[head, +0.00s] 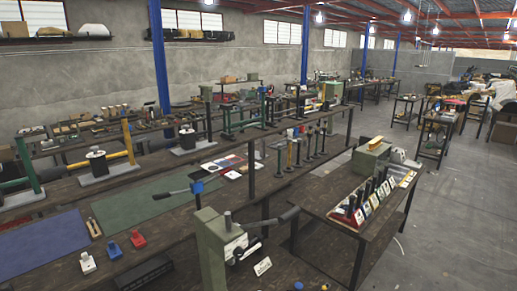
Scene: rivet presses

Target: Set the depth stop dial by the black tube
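Neither of my grippers shows in the head view. On the long dark bench at the left, a unit with a black tube and black post (208,122) stands on a pale base. A dark round part with a knob on top (187,138) sits on that base beside the post; I cannot tell if it is the depth stop dial. A similar unit with a yellow tube (112,158) and a dark round part (97,162) stands to its left. A unit with a green post (28,164) is at the left edge. Dial markings are too small to read.
A grey-green lever press (211,245) stands in the front middle. Green (135,208) and blue (45,245) mats, with white, red and blue small blocks, lie on the near bench. A right table holds a row of small levers (372,195). The floor at the right (460,220) is clear.

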